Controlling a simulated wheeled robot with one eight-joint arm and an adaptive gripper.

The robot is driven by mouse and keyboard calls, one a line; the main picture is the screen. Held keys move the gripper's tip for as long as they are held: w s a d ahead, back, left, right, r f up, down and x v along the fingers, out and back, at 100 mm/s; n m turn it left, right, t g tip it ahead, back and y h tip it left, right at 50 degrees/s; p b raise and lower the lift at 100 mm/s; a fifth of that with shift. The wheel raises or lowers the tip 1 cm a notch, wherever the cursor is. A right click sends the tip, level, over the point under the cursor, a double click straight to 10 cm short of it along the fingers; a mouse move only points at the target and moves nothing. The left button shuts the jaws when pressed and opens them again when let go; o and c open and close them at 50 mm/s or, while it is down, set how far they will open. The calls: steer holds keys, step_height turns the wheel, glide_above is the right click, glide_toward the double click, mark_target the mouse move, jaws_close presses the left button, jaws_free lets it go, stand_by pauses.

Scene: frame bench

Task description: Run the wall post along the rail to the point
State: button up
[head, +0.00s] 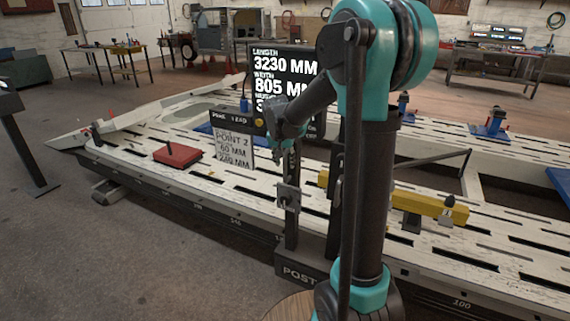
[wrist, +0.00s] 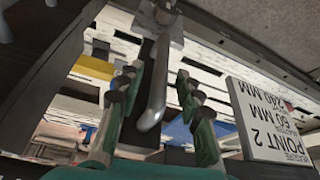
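The wall post (head: 290,215) is a dark upright with a metal block on it, standing on a base marked "POST" at the bench's near side. The rail (head: 190,200) is the long near edge of the bench, with number marks. My gripper (head: 283,150) is at the upper part of the post. In the wrist view, my gripper (wrist: 157,82) has its green-backed fingers apart on both sides of a grey rod-like handle (wrist: 153,100), with gaps showing. A card reading "POINT 2" (head: 233,150) stands on the bench left of the post; it also shows in the wrist view (wrist: 270,122).
A black display (head: 285,75) reads length 3230 mm and width 805 mm. A red block (head: 177,155) lies on the slotted bench deck (head: 140,150). A yellow bar (head: 430,206) lies right of my arm. Blue clamps (head: 490,125) stand farther back. Open floor (head: 90,260) lies at front left.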

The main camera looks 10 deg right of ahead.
steer(key=shift+w+d+f, duration=0.15)
steer(key=shift+w+f, duration=0.05)
steer(key=shift+f, duration=0.45)
steer(key=shift+c, duration=0.6)
jaws_close()
